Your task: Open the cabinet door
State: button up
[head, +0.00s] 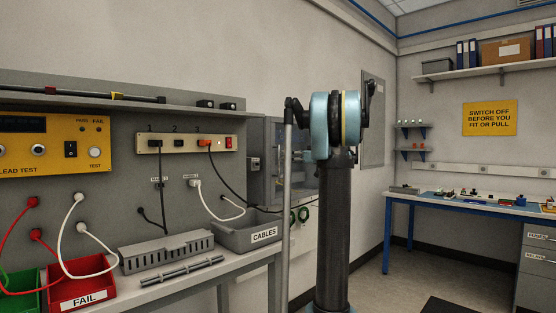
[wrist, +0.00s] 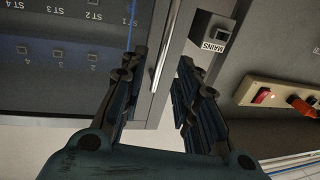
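In the wrist view, which is upside down, a light grey frame strip (wrist: 166,75) runs beside a dark panel (wrist: 50,80) marked with ST labels. My gripper (wrist: 163,62) is open, with one finger on each side of this strip in the picture. I cannot tell whether the fingers touch it. My gripper is hidden in the head view.
A MAINS switch (wrist: 215,38) sits close beside the fingers. A socket strip (head: 185,143) with an orange plug is left of the cabinet. A grey CABLES tray (head: 247,234) and hanging cables are below. Open floor (head: 400,266) lies to the right.

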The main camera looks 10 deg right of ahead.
jog(key=shift+x, duration=3.2)
jog(key=shift+c, duration=0.6)
grip_shut()
